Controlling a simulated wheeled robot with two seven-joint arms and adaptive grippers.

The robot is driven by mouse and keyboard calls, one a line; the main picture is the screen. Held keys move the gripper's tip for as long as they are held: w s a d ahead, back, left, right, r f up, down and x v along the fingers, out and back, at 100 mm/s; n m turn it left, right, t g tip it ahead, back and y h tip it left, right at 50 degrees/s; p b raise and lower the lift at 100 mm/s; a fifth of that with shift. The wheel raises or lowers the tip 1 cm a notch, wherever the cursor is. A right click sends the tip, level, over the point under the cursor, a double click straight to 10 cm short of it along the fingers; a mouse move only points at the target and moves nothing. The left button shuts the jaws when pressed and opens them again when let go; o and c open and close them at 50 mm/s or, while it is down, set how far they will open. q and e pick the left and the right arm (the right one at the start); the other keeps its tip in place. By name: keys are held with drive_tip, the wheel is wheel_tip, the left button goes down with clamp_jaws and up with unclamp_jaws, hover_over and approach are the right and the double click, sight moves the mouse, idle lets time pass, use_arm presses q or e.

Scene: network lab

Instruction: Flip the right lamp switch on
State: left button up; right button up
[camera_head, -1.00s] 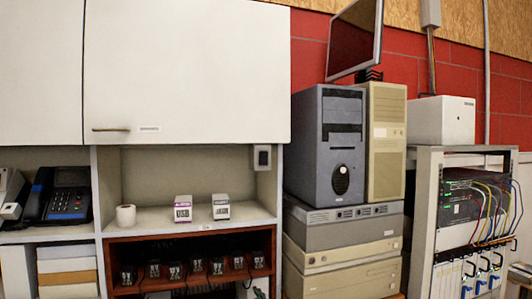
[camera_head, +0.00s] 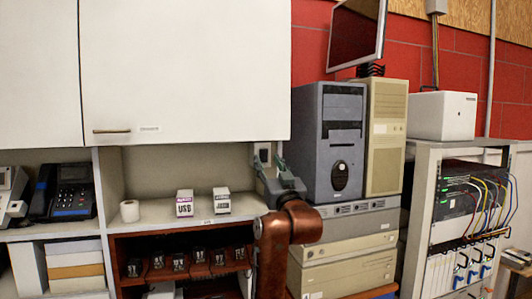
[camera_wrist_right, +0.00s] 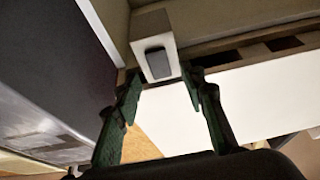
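The lamp switch is a small pale box on the right side wall of the cabinet niche (camera_head: 262,152). It has a dark grey rocker, clear in the right wrist view (camera_wrist_right: 155,64); whether it is on or off I cannot tell. Only one such switch shows. My right gripper (camera_head: 267,163) is just in front of and below the switch, partly covering it in the head view. In the wrist view its two green fingers (camera_wrist_right: 162,77) are apart, one to each side below the switch, with nothing between them. Contact with the switch cannot be made out. My left gripper is not in view.
A dark computer tower (camera_head: 340,145) stands close to the right of my right gripper. A USB box (camera_head: 185,203), another small box (camera_head: 221,201) and a white roll (camera_head: 129,211) stand on the shelf. The white cupboard (camera_head: 185,70) hangs above.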

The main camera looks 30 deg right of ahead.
sight(263, 156)
drive_tip(key=shift+p+x, duration=0.45)
drive_tip(key=shift+x, duration=0.55)
drive_tip(key=shift+w+d+r, duration=0.1)
drive_tip(key=shift+w, duration=0.15)
drive_tip(key=shift+c, duration=0.5)
